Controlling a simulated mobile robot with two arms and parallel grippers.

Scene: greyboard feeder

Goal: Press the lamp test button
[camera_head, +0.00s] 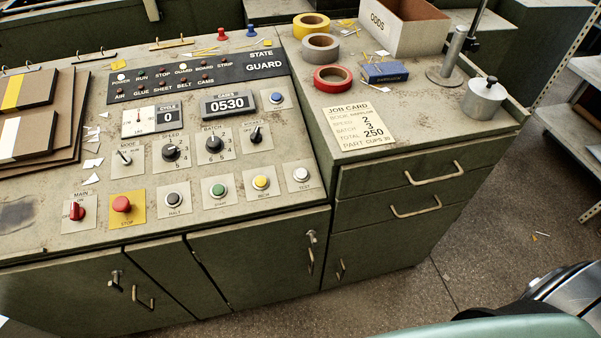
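The button labelled TEST (300,174) is a white round push button on a pale square plate. It is at the right end of the lower button row on the green control panel (120,235). To its left in the row are the yellow INCH button (261,182), the green button (218,190) and the grey HALT button (173,199). The indicator lamps sit on a black strip (220,70) at the back; a few look lit white. Neither gripper is in view.
A red STOP button (121,204) and red MAIN switch (76,211) are at the panel's left. Brown boards (30,125) lie left. Tape rolls (333,78), an ODDS box (405,28) and a metal canister (483,98) stand on the right cabinet. Space above the button row is clear.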

